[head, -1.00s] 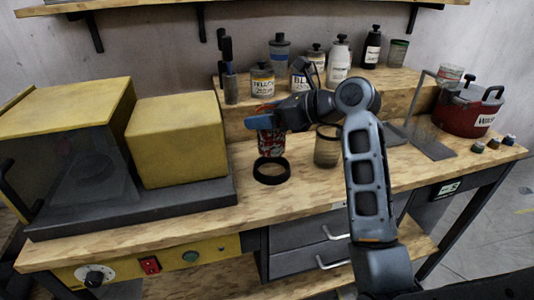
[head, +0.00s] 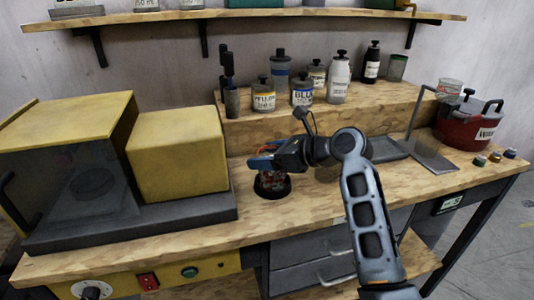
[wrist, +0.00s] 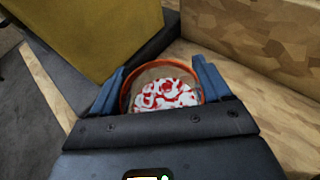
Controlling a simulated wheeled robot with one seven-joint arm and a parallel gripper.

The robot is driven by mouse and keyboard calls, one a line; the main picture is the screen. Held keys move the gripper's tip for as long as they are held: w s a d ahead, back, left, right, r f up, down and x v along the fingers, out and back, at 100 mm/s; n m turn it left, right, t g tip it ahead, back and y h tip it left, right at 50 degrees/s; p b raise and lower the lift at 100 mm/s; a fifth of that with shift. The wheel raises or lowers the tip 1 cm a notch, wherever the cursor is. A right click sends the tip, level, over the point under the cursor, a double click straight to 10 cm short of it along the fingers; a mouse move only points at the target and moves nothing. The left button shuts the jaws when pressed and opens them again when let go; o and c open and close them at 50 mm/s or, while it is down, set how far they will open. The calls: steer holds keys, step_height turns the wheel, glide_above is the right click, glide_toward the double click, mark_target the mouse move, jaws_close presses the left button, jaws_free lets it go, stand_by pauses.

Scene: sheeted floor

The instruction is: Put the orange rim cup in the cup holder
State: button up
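The orange rim cup (wrist: 165,92), with red and white patterning, sits between the two blue fingers of my gripper (wrist: 160,85) in the wrist view. The fingers appear to touch it on both sides. In the head view my gripper (head: 262,160) is over the bench, and the cup's patterned body (head: 271,177) shows just below it. The cup stands roughly upright inside the black ring-shaped cup holder (head: 272,195). The ring's front edge hides the cup's base, so I cannot tell whether it rests on the bottom.
A yellow box machine (head: 178,155) on a dark base stands close to the left. A raised wooden step (head: 245,133) with several bottles is behind. A red pot (head: 462,125) and a metal stand (head: 432,160) are at right. Bench in front of the holder is clear.

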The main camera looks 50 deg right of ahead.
steer(key=o, duration=0.4)
steer(key=shift+r, duration=0.1)
steer(key=v, duration=1.2)
steer(key=shift+r, duration=0.15)
